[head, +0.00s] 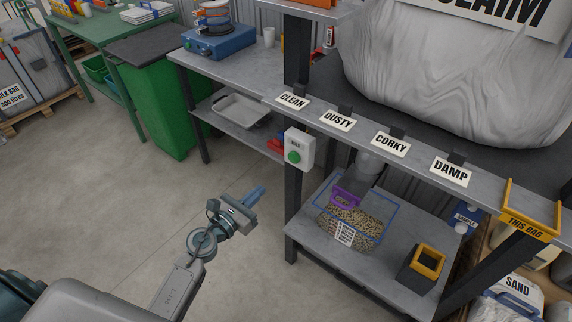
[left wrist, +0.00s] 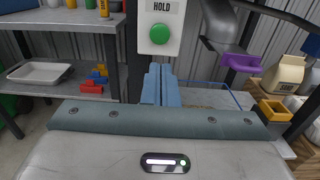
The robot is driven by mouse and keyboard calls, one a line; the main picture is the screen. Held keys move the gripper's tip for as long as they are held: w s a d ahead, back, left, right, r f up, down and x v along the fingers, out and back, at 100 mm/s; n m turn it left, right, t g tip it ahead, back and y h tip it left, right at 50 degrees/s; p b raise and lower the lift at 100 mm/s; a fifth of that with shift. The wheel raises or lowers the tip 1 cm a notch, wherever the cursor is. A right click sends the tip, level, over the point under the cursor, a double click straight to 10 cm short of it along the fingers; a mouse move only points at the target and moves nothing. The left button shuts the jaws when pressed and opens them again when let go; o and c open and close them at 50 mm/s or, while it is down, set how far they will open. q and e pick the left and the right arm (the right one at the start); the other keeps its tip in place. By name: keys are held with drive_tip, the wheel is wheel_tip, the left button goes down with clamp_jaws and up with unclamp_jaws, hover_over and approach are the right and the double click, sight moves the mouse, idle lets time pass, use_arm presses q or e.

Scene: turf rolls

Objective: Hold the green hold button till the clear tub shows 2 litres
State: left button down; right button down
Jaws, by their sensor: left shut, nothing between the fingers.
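The green hold button (head: 293,157) is on a white box fixed to the bench's dark post. In the left wrist view the button (left wrist: 159,34) is straight ahead under the word HOLD. My left gripper (head: 259,191) is shut and empty, left of the post and below the button, apart from it. Its closed blue fingers (left wrist: 160,82) point up below the button. The clear tub (head: 343,235) with blue edges stands on the lower shelf, partly filled with tan granules. Its scale is too small to read. A purple part (head: 346,198) is at its top.
A grey spout (head: 367,163) hangs above the tub. A yellow-topped dark box (head: 427,264) stands at the shelf's right. The bench edge carries signs such as CLEAN (head: 292,100). A white tray (head: 242,110) lies on the other lower shelf. Floor left of the post is clear.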

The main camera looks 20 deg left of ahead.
sight(292, 159)
use_arm(q)
drive_tip(key=p+x, duration=0.2)
drive_tip(key=x, duration=1.1)
drive_tip(key=shift+w+p, duration=0.1)
drive_tip(key=shift+p, duration=0.2)
drive_tip(key=shift+f, duration=0.1)
